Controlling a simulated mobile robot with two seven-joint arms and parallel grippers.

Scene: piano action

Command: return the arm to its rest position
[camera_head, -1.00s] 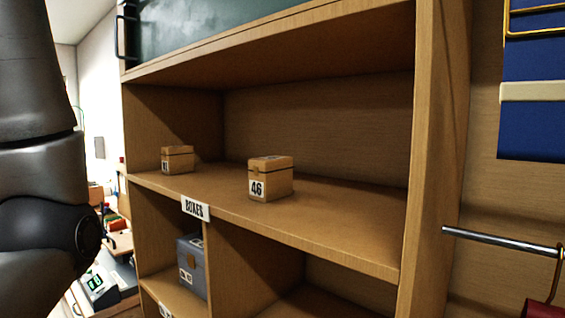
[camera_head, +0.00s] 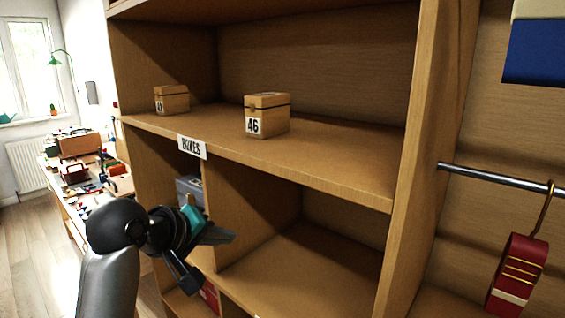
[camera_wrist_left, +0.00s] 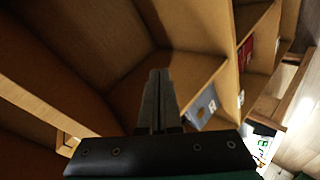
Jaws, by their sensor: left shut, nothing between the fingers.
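My left gripper (camera_head: 226,237) comes in at the lower left of the head view, in front of the shelf's lower compartments. Its fingers are together and empty. In the left wrist view the closed fingers (camera_wrist_left: 159,98) point toward the wooden compartments. My left arm (camera_head: 112,262) is bent below and left of the gripper. It partly hides the grey box (camera_head: 190,188) in a lower compartment. My right gripper does not show.
A wooden box labelled 46 (camera_head: 266,115) and a smaller wooden box (camera_head: 172,99) stand on the shelf board (camera_head: 325,165) above the gripper. A metal rail (camera_head: 490,176) with a red hanging item (camera_head: 517,273) is at right. A cluttered workbench (camera_head: 75,190) stands at left.

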